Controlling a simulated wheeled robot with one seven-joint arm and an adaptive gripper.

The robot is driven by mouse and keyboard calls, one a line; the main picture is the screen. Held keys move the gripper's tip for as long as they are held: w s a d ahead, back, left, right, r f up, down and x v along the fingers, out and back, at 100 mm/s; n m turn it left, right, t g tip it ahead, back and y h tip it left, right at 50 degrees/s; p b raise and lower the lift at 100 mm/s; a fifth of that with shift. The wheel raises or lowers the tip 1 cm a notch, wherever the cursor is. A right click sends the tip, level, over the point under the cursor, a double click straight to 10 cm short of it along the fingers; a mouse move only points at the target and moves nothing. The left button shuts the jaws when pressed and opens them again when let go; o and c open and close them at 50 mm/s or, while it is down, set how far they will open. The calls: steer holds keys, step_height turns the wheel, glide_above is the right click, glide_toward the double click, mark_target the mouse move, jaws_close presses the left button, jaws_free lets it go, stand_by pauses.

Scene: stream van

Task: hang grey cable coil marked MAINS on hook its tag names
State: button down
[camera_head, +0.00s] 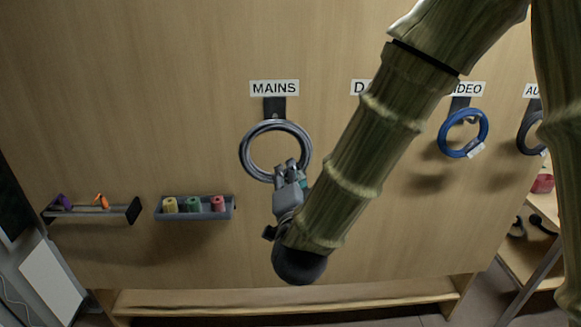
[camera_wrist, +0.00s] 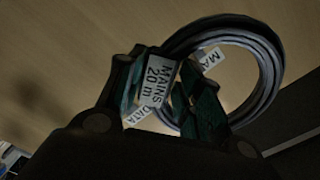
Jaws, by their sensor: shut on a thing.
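The grey cable coil (camera_head: 244,158) is in front of the wall below the MAINS label (camera_head: 274,88). Its top overlaps the lower end of the dark MAINS hook (camera_head: 274,106); I cannot tell if it rests on the hook. My gripper (camera_head: 287,170) is shut on the coil at its lower edge. In the wrist view the coil (camera_wrist: 268,70) stands beyond my fingers (camera_wrist: 168,88), and its white tag (camera_wrist: 156,80) reads "MAINS 20 m" between them.
A blue coil (camera_head: 442,140) hangs below the VIDEO label, and a dark coil (camera_head: 524,137) hangs at the far right. My arm hides most of the DATA label (camera_head: 359,88). A grey bin of tape rolls (camera_head: 195,215) and a small rack (camera_head: 92,211) are at left.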

steer(key=shift+w+f+p, duration=0.3)
steer(key=shift+w+f, duration=0.1)
steer(key=shift+w, duration=2.25)
steer(key=shift+w+f+p, duration=0.35)
steer(key=shift+w+f, duration=0.1)
steer(key=shift+w, duration=2.25)
steer(key=shift+w+f+p, duration=0.3)
steer(key=shift+w+f, duration=0.1)
steer(key=shift+w, duration=2.25)
steer(key=c, duration=0.9)
jaws_free()
steer(key=s+b, duration=0.2)
steer(key=s, duration=1.8)
